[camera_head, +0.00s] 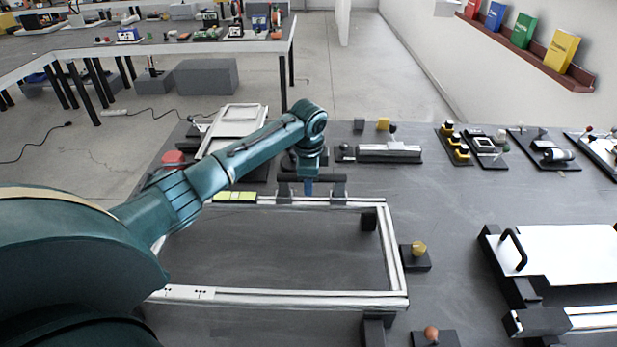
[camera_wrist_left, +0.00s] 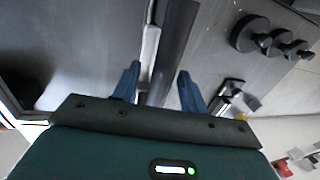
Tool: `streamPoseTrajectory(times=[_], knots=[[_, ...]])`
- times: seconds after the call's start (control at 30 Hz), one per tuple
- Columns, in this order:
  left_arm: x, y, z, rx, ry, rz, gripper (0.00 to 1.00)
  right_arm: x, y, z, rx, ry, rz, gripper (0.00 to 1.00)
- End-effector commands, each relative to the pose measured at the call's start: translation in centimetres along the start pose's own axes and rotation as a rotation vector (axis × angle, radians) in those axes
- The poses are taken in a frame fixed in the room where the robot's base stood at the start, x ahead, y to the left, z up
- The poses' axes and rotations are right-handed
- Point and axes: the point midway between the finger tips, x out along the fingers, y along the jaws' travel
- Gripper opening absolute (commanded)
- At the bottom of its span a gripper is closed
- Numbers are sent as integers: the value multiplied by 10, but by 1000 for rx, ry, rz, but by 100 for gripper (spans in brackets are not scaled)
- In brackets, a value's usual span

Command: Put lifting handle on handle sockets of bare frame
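The bare frame (camera_head: 398,250) is a light rectangular frame lying on the dark table. Two dark uprights (camera_head: 339,188) stand at its far rail; a dark bar seems to join them, like the lifting handle. My left gripper (camera_head: 308,188) points down between the uprights. In the left wrist view, its blue fingers (camera_wrist_left: 158,85) are apart, with a dark bar (camera_wrist_left: 172,45) running between them beside a light rail. Small gaps show beside the bar; its depth relative to the fingertips is unclear. The sockets cannot be made out clearly. My right gripper is not in view.
A yellow-topped part on a dark base (camera_head: 416,258) stands right of the frame. A white panel with a black handle (camera_head: 513,250) lies farther right. Several fixtures, including a silver cylinder block (camera_head: 390,152), line the far edge. The table inside the frame is clear.

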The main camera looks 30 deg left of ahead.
Motion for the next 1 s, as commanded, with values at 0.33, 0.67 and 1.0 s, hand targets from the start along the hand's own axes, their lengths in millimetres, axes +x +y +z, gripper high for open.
streamPoseTrajectory(times=[0.33,0.67,1.0], knots=[[-15,-2,0,0,2,-4,43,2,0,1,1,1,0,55],[-84,-1,-1,0,4,-5,43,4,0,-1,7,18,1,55],[-122,-1,0,-1,1,-1,43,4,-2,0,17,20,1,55]])
